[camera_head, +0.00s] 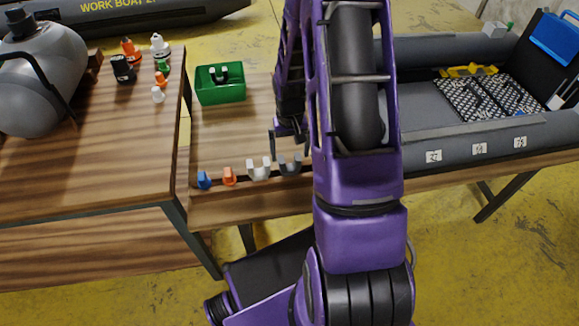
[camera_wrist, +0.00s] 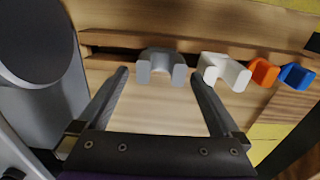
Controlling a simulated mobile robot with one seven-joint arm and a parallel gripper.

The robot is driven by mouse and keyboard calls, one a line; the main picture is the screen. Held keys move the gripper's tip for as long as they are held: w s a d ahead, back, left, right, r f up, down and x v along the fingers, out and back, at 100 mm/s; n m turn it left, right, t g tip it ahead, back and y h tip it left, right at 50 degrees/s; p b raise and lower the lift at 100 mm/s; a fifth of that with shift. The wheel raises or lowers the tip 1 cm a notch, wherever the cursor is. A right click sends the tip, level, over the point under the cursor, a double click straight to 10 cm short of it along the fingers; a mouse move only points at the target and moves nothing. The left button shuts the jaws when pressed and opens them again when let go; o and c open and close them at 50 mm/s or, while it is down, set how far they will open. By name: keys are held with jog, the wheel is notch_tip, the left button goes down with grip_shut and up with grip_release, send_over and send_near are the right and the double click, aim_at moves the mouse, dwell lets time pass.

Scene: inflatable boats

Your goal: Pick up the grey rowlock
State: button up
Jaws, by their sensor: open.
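The grey rowlock (camera_head: 291,164) is a small U-shaped piece on the wooden table's front strip, at the right end of a row of rowlocks. In the wrist view the grey rowlock (camera_wrist: 161,66) lies ahead, roughly between the lines of the two fingers. My gripper (camera_head: 288,143) is just behind and above it in the head view. In the wrist view my gripper (camera_wrist: 158,76) is open, with nothing held. Whether the fingertips reach beside the rowlock, I cannot tell. My arm hides the table to its right.
Beside it are a white rowlock (camera_head: 259,170), an orange one (camera_head: 229,177) and a blue one (camera_head: 204,180). A green box (camera_head: 220,84) stands behind. A grey inflatable boat (camera_head: 470,137) is at the right. Bottles and a grey tank (camera_head: 45,80) stand on the left table.

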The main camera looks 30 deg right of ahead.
aim_at(289, 168)
notch_tip(289, 168, down, 4)
jog(key=shift+r, duration=0.2)
jog(key=shift+c, duration=0.2)
jog(key=c, duration=1.2)
jog(key=shift+r, duration=0.1)
notch_tip(289, 168, up, 11)
jog(key=p, duration=0.2)
jog(key=shift+a, duration=0.1)
